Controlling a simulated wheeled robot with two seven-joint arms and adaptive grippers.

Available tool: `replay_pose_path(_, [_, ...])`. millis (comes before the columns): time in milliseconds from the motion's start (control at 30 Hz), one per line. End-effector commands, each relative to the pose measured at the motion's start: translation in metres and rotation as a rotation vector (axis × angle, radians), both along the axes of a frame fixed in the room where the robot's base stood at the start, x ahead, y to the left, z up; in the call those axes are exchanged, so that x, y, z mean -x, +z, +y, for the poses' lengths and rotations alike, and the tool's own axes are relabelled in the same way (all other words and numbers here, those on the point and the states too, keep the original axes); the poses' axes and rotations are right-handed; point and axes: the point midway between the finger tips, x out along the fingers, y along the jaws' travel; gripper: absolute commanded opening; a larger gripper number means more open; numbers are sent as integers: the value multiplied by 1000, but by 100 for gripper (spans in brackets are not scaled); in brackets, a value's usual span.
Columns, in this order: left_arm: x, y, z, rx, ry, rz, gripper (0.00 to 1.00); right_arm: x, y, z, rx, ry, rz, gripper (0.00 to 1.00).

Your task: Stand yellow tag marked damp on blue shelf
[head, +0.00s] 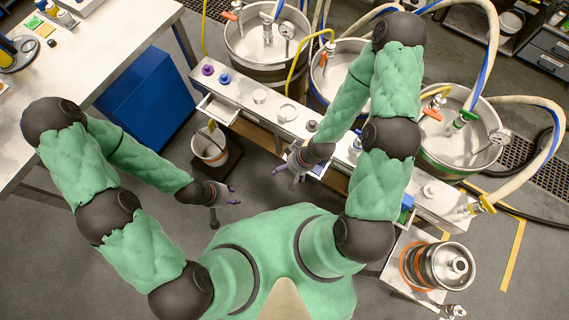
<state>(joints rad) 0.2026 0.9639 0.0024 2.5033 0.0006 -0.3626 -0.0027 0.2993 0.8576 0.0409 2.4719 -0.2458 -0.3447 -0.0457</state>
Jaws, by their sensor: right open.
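A small yellow piece (46,31) lies on the pale bench at the upper left; it may be the tag, but no marking on it can be read. No blue shelf can be made out for certain; a large blue box-like unit (150,92) stands beside the bench. My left gripper (228,210) is over the floor below the white bucket, its fingers spread and empty. My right gripper (286,176) is at the near edge of the long metal counter, open, with nothing seen in it. Both are far from the yellow piece.
The long metal counter (240,88) carries small round items, with an open drawer (217,110) at its left. A white bucket (210,148) stands in front. Steel vats (268,45) with hoses stand behind. A steel keg (447,265) is at the lower right. Floor at the lower left is clear.

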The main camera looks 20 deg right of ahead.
Motion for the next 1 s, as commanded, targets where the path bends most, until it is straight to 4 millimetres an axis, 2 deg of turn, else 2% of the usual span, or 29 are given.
replay_pose_path(33, [0, 0, 0, 0, 0, 0, 40, 9, -5, 10, 6, -32, 45, 82])
replay_pose_path(100, [0, 0, 0, 0, 0, 0, 40, 19, -11, 17, 18, -78, 94, 82])
replay_pose_path(267, [0, 0, 0, 0, 0, 0, 40, 30, -16, 23, 38, -134, 148, 82])
replay_pose_path(1000, [0, 0, 0, 0, 0, 0, 40, 31, -17, 23, 40, -141, 154, 82])
